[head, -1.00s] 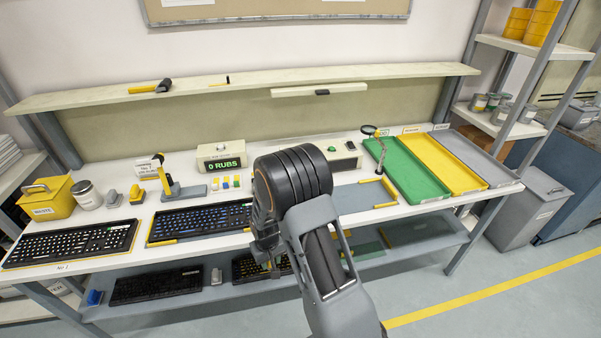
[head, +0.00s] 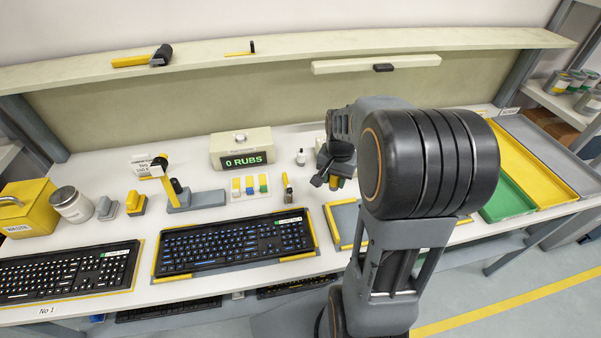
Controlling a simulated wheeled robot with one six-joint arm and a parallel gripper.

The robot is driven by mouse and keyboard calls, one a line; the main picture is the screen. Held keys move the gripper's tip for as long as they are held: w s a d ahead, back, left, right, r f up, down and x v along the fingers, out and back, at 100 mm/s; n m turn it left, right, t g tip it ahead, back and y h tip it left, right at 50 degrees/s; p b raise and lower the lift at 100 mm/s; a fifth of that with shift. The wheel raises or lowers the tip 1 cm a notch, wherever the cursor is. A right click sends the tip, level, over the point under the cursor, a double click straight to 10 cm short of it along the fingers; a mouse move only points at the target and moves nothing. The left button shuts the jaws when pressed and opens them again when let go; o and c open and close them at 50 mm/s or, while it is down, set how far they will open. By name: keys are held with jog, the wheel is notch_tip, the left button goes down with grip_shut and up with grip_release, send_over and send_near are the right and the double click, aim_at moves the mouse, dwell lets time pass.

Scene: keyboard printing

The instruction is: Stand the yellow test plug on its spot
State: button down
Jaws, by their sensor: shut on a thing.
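My gripper (head: 331,176) is above the back of the white bench, pointing down, to the right of the counter box. It is shut on a small piece whose yellow part (head: 334,184) shows just below the fingers; this appears to be the yellow test plug, but it is small and mostly hidden. I cannot tell whether it touches the bench. I cannot make out which spot is the plug's own.
The counter box (head: 241,149) reads 0 RUBS. A small bottle (head: 301,157) stands close to the gripper's left. A lit keyboard (head: 236,242) lies in front. My arm hides part of the grey mat (head: 346,222). Green (head: 508,199) and yellow trays (head: 545,178) lie right.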

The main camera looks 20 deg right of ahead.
jog(key=w+f+p, duration=0.1)
jog(key=w+f, duration=0.1)
jog(key=w, duration=0.2)
jog(key=w+a+f+p, duration=0.1)
jog(key=w+f, duration=0.2)
jog(key=w, duration=0.2)
jog(key=w+f+p, duration=0.1)
jog(key=w+f, duration=0.2)
jog(key=w, duration=0.1)
jog(key=shift+w+a+f, duration=0.2)
jog(key=shift+a+f, duration=0.05)
jog(key=shift+a, duration=0.1)
jog(key=shift+w+f+p, duration=0.25)
jog(key=shift+f+p, duration=0.1)
jog(key=shift+w+f, duration=0.15)
jog(key=shift+f, duration=1.5)
jog(key=shift+f, duration=0.1)
jog(key=shift+f, duration=0.15)
jog(key=c, duration=0.7)
grip_release()
jog(key=shift+c, duration=0.2)
